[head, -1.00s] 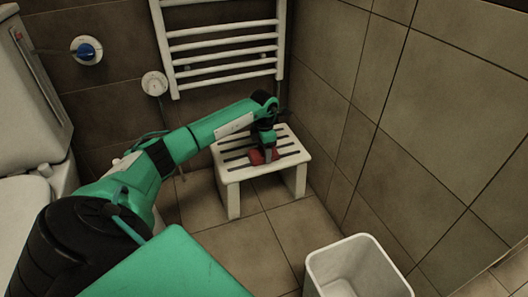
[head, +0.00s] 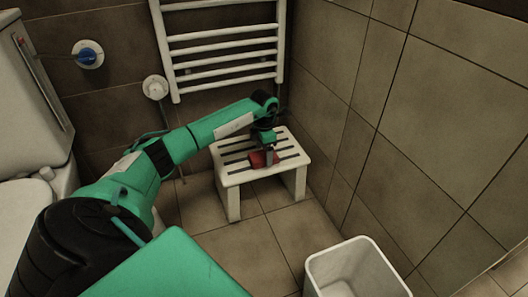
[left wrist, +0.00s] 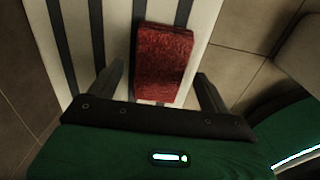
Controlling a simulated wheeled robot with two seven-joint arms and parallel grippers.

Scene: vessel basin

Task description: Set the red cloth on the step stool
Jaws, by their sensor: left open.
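The red cloth (head: 259,159) lies folded on the slatted top of the white step stool (head: 233,176). In the left wrist view the cloth (left wrist: 163,62) rests on the stool's pale slats (left wrist: 83,30), near the stool's edge. My left gripper (head: 266,153) is just above the cloth. In the left wrist view its two fingers (left wrist: 160,84) stand apart on either side of the cloth's near end, with gaps between fingers and cloth. Part of the cloth is hidden behind the gripper in the head view. My right gripper is not in view.
A white bin (head: 350,271) stands on the tiled floor at the front right. A towel rail (head: 222,48) hangs on the wall behind the stool, and a tiled wall is close on the stool's right. A white toilet (head: 32,203) is at the left.

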